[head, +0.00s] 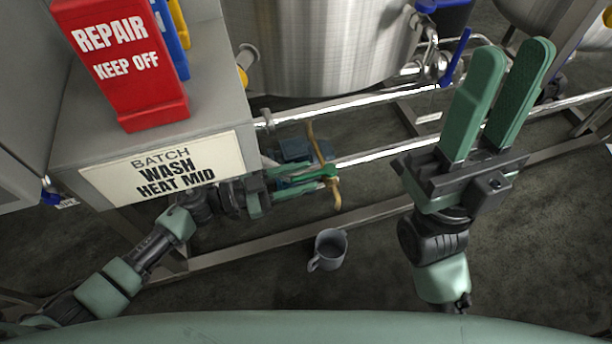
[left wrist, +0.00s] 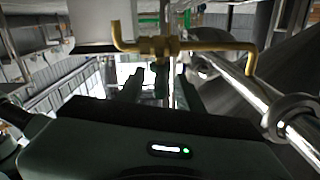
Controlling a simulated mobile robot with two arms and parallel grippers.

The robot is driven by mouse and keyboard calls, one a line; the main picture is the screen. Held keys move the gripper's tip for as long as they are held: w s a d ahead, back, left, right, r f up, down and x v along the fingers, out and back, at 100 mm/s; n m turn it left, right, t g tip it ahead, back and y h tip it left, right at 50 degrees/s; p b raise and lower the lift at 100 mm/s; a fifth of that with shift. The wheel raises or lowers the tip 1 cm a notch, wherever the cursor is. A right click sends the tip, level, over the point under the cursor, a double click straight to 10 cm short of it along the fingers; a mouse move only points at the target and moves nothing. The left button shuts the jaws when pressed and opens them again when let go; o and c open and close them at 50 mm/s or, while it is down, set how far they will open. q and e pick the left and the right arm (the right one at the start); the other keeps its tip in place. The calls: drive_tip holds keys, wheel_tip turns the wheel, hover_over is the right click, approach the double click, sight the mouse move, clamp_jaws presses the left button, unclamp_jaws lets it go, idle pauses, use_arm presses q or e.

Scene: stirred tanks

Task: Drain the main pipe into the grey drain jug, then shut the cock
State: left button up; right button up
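The grey drain jug (head: 328,250) stands upright on the dark floor in the head view, its handle to the left. Its inside looks dark and I cannot tell what it holds. A brass fitting with two bent arms (head: 320,150), apparently the drain cock, sits at the pipework above and behind the jug. It also crosses the left wrist view (left wrist: 205,45). My left gripper (head: 322,179) reaches it from the left. Its fingers (left wrist: 162,80) are apart; whether they touch the brass is unclear. My right gripper (head: 515,50) is open and empty at the right.
Steel pipes (head: 380,152) run behind the cock, below a large steel tank (head: 320,45). A frame rail (head: 230,252) passes behind the jug. A grey cabinet (head: 215,110) with a red "REPAIR KEEP OFF" sign (head: 130,60) stands above my left arm. Floor right of the jug is clear.

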use_arm(q)
drive_tip(key=shift+w+d, duration=0.2)
drive_tip(key=shift+d, duration=0.45)
clamp_jaws()
idle(1.0)
